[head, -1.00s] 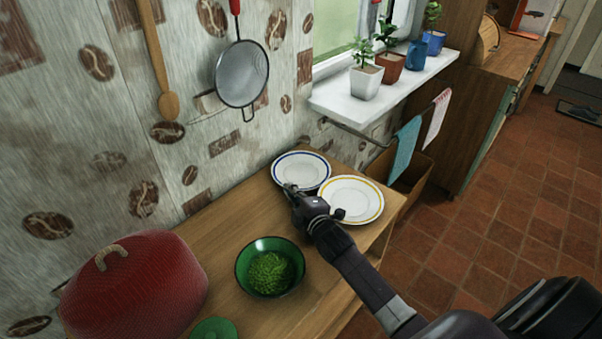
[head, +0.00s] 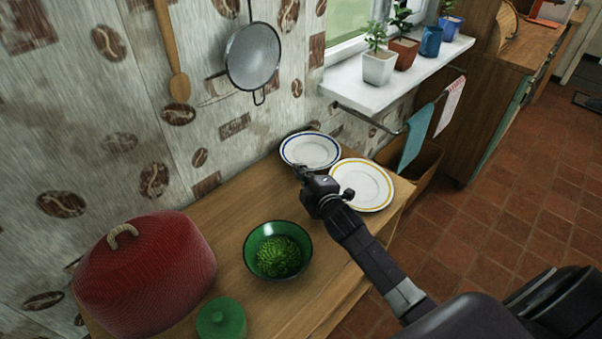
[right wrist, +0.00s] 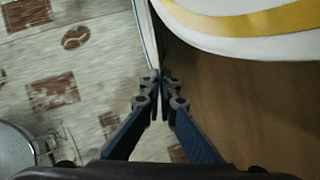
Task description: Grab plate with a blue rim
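The plate with a blue rim (head: 310,143) is white and sits at the far end of the wooden counter, by the wall. In the right wrist view it shows nearly edge-on (right wrist: 147,32). My right gripper (head: 299,169) is at its near edge. In the right wrist view the fingers (right wrist: 158,78) are close together with the plate's edge between their tips, so the gripper is shut on it. The plate looks slightly raised; any gap below it is hidden. My left gripper is not in view.
A yellow-rimmed plate (head: 371,186) lies just right of the blue-rimmed one, close beside my right gripper. A green bowl (head: 250,250), a green lid (head: 221,318) and a red cover (head: 150,270) stand nearer. A windowsill (head: 385,93) with pots and a hanging sieve (head: 253,56) are above.

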